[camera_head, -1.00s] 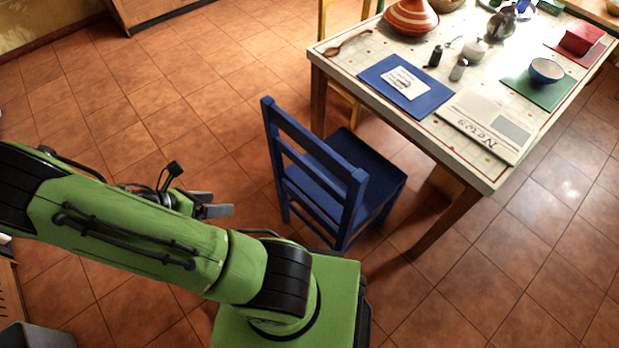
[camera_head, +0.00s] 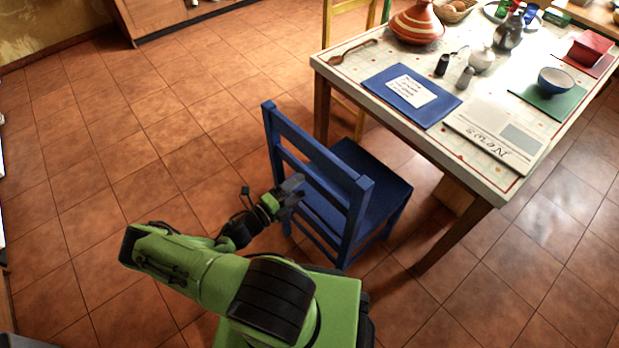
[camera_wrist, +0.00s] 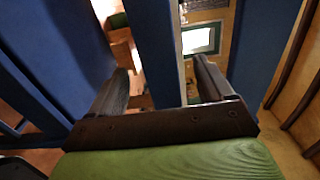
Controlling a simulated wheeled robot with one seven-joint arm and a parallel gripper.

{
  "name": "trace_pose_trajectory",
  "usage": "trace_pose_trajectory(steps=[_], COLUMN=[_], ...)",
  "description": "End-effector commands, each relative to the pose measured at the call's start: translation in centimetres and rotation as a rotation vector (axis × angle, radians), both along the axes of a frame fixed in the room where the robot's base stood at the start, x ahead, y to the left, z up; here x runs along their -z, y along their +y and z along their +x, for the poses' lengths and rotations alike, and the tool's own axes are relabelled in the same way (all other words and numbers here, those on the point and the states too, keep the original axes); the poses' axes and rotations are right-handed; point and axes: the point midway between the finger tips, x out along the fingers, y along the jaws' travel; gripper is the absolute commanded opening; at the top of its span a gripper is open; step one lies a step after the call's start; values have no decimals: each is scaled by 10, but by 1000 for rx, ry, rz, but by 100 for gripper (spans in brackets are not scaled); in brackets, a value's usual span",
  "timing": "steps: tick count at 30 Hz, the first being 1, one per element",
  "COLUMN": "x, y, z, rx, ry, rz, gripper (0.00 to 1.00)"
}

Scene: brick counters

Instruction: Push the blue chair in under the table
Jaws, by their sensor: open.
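The blue chair (camera_head: 368,185) stands upright on the tiled floor at the near left side of the table (camera_head: 490,184). Its slatted back faces my arm, and its seat points toward the table, with the front of the seat close to the table edge. My gripper (camera_head: 296,190) is at the outer side of the chair's back, near its left half. In the wrist view my gripper (camera_wrist: 168,85) has its two fingers apart, with a blue chair bar (camera_wrist: 160,50) showing between them. I cannot tell whether the fingers touch the chair.
A yellow chair (camera_head: 345,22) stands at the table's far left side. Open tiled floor lies to the left.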

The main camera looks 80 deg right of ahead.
Motion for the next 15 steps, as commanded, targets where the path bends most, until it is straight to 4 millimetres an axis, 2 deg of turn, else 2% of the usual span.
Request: trace_pose_trajectory(steps=[3, 6, 10, 15], x=[3, 3, 3, 2], y=[-25, -40, -50, -52], z=[-21, -32, -40, -40], rx=[3, 2, 1, -1], ry=[3, 1, -1, -1], rz=[-2, -1, 1, 2], gripper=[81, 81, 81, 81])
